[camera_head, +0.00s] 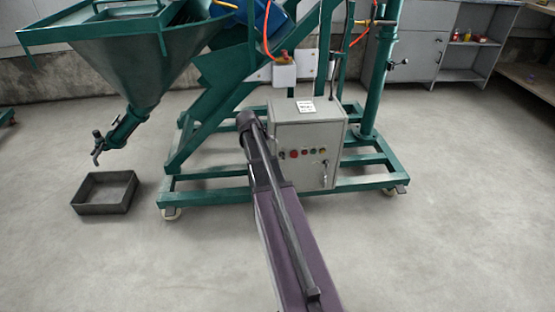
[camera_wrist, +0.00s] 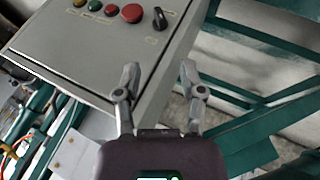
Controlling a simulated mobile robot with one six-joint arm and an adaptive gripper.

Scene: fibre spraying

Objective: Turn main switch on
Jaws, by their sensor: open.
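A grey control box (camera_head: 305,135) stands on the green machine frame. Its front carries a row of coloured buttons and a black rotary knob (camera_wrist: 160,18), which I take for the main switch. In the wrist view the knob sits beside a large red button (camera_wrist: 131,13), near the panel's edge. My gripper (camera_wrist: 159,70) is open and empty. Its two fingers point toward the panel, below the knob in the picture, and appear apart from it. In the head view my own arm reaches toward the box and my gripper is not visible.
Smaller buttons, including a green one (camera_wrist: 95,5), line the panel. Green frame beams (camera_head: 230,172) run around the box. A green hopper (camera_head: 125,75) stands at left above a dark tray (camera_head: 105,193). The floor in front is open.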

